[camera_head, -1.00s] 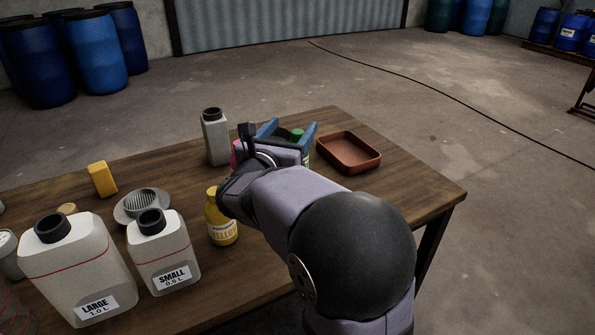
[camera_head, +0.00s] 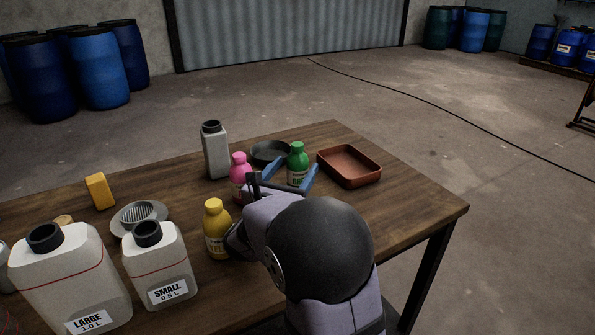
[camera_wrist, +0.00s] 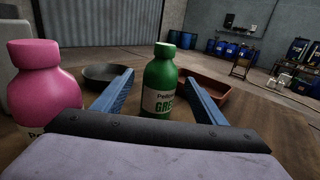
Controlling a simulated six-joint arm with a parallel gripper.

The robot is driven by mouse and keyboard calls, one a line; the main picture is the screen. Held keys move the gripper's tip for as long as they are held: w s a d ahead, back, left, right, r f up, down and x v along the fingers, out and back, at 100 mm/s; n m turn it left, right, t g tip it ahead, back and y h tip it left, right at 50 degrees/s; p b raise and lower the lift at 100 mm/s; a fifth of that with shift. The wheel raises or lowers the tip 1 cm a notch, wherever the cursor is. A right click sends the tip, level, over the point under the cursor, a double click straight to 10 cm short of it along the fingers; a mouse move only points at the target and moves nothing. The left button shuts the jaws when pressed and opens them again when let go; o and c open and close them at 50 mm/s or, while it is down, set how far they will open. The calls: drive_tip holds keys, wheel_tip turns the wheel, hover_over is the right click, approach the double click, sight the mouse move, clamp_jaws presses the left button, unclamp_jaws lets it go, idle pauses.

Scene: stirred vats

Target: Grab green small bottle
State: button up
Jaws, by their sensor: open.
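The green small bottle (camera_head: 297,166) stands upright on the wooden table, left of the red-brown tray. In the wrist view the green bottle (camera_wrist: 160,84) stands between and beyond the two blue fingers, its label facing me. My gripper (camera_head: 287,172) is open and empty, its fingers low over the table and pointing at the bottle; it also shows in the wrist view (camera_wrist: 157,90). I cannot tell whether either finger touches the bottle. The bottle's lower part is partly hidden in the head view by a finger.
A pink bottle (camera_head: 240,170) stands close left of my gripper and a yellow bottle (camera_head: 215,232) stands nearer. A dark round dish (camera_head: 268,153) lies behind. The red-brown tray (camera_head: 349,152) is at right. A grey bottle (camera_head: 215,153) and two white jugs (camera_head: 70,285) stand left.

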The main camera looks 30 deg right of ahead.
drive_tip(key=shift+x, duration=3.2)
drive_tip(key=shift+r, duration=0.1)
drive_tip(key=c, duration=1.3)
